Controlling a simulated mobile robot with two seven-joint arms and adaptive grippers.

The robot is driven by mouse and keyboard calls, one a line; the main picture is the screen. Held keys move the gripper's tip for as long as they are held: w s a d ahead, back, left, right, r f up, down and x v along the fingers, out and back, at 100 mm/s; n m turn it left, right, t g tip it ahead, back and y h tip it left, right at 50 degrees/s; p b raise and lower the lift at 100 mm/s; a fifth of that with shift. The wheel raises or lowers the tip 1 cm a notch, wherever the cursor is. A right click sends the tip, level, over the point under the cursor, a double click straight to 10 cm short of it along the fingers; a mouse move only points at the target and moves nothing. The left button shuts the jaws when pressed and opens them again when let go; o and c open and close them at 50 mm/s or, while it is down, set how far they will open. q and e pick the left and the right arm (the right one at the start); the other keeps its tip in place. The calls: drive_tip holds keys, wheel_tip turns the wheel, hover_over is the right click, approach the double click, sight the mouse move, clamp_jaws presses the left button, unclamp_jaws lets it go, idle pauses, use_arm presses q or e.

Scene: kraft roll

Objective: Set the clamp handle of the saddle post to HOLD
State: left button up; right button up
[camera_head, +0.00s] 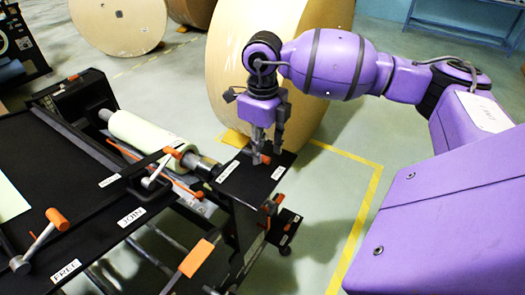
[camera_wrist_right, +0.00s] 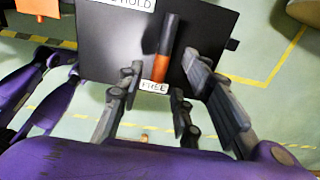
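The saddle post's black top plate (camera_head: 247,181) carries two white labels. In the right wrist view the HOLD label (camera_wrist_right: 133,4) is at the plate's top edge and the FREE label (camera_wrist_right: 154,87) at its near edge. The clamp handle (camera_wrist_right: 161,67), dark with an orange end, has its orange end beside FREE; only a bit of orange (camera_head: 262,158) shows in the head view. My right gripper (camera_head: 267,146) points down over the plate. Its fingers (camera_wrist_right: 160,68) are apart on either side of the handle, and I cannot tell whether they touch it. My left gripper is out of view.
A large kraft roll (camera_head: 226,65) stands right behind the post. The black machine (camera_head: 95,165) with a pale roller (camera_head: 146,137) fills the left; its orange-ended lever (camera_head: 57,219) stands between FREE and JOIN labels. Open floor with a yellow line (camera_head: 362,222) lies right of the post.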

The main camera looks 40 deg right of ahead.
drive_tip(key=shift+d+f, duration=0.1)
drive_tip(key=shift+f, duration=0.85)
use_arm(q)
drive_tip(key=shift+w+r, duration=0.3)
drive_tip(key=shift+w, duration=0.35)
use_arm(e)
drive_tip(key=shift+c, duration=0.5)
